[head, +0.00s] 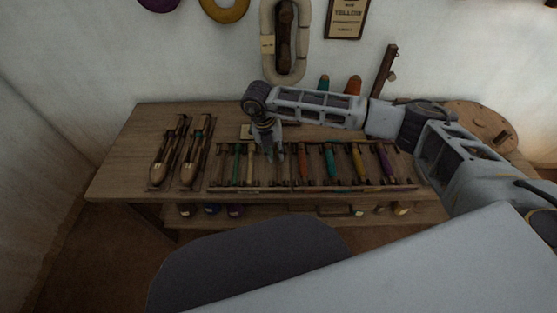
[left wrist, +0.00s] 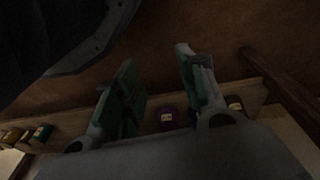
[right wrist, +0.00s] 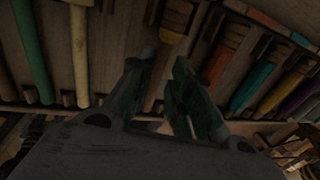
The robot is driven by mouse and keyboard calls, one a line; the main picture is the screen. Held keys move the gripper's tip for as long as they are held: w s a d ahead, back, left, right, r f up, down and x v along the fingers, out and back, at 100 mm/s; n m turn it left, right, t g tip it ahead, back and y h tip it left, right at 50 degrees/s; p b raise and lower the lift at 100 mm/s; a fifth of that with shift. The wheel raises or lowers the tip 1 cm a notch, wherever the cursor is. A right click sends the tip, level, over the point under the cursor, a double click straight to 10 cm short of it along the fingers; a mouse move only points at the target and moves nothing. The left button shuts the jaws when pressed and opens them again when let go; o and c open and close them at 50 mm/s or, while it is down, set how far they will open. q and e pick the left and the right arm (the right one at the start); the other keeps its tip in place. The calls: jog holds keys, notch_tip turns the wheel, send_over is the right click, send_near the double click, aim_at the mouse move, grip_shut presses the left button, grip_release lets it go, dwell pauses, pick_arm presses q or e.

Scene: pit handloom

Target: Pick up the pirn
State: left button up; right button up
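A rack (head: 225,188) on the wooden table holds a row of pirns, including green (head: 237,163), cream (head: 250,165), orange (head: 303,165), teal (head: 330,165), yellow (head: 359,163) and purple (head: 386,163) ones. My right gripper (head: 274,156) points down over the rack between the cream and orange pirns. In the right wrist view its fingers are apart, with a brown, bare-looking pirn (right wrist: 174,22) running behind and between the tips. Contact with it cannot be made out. My left gripper (left wrist: 158,60) is open and empty; it is outside the head view.
Two wooden shuttles (head: 167,158) (head: 196,158) lie left of the rack. A lower shelf (head: 275,208) holds several small spools, including a purple one (left wrist: 167,117). A round wooden disc (head: 480,122) is at the back right. The table's left end is clear.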

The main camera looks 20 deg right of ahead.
aim_at(277, 159)
jog(key=f, duration=0.1)
jog(key=d+f, duration=0.1)
jog(key=f, duration=0.1)
jog(key=shift+w+f+b, duration=0.15)
jog(key=shift+f+b, duration=0.1)
jog(key=shift+b, duration=0.05)
jog(key=shift+f, duration=0.15)
pick_arm(q)
jog(key=r, duration=0.2)
jog(key=shift+s+d+r, duration=0.2)
jog(key=shift+d+r, duration=0.1)
jog(key=shift+r, duration=0.05)
jog(key=shift+w, duration=0.15)
jog(key=shift+w+a, duration=0.1)
jog(key=shift+w, duration=0.05)
pick_arm(e)
grip_shut()
